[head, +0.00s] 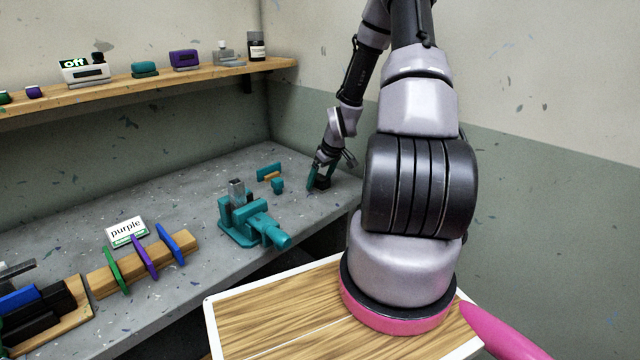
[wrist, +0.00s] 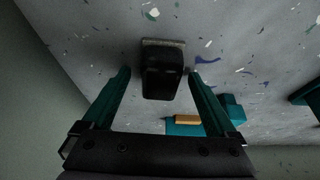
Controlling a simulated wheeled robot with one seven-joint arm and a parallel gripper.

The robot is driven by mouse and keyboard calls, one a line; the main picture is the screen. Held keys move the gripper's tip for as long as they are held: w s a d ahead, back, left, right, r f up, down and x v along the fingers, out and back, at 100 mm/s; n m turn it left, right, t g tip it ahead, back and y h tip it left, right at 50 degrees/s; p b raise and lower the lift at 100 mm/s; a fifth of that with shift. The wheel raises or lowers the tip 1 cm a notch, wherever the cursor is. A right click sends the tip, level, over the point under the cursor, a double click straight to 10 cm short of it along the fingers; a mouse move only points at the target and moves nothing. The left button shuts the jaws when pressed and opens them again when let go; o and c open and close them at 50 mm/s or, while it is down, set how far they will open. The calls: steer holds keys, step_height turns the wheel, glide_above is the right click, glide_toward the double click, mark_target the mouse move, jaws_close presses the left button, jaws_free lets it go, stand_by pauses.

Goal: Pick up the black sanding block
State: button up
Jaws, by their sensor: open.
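The black sanding block (wrist: 162,75) stands on the grey speckled bench, with a thin grey-brown edge along its far side in the wrist view. My gripper (wrist: 159,73) is open, its two teal fingers on either side of the block, with a gap left and a narrower one at the right. In the head view my gripper (head: 328,181) is low over the bench's far right end, and the dark block (head: 322,183) shows partly between the fingers.
A teal tool with a tan part (head: 269,173) lies close by, also in the wrist view (wrist: 187,121). A teal vise (head: 252,222) stands nearer. A wooden rack (head: 145,262) and "purple" card (head: 126,231) are left. A shelf (head: 150,82) runs above. The right wall is close.

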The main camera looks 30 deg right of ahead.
mark_target(320, 177)
steer(key=shift+f, duration=0.1)
jaws_close()
step_height(320, 177, up, 10)
stand_by(0.6)
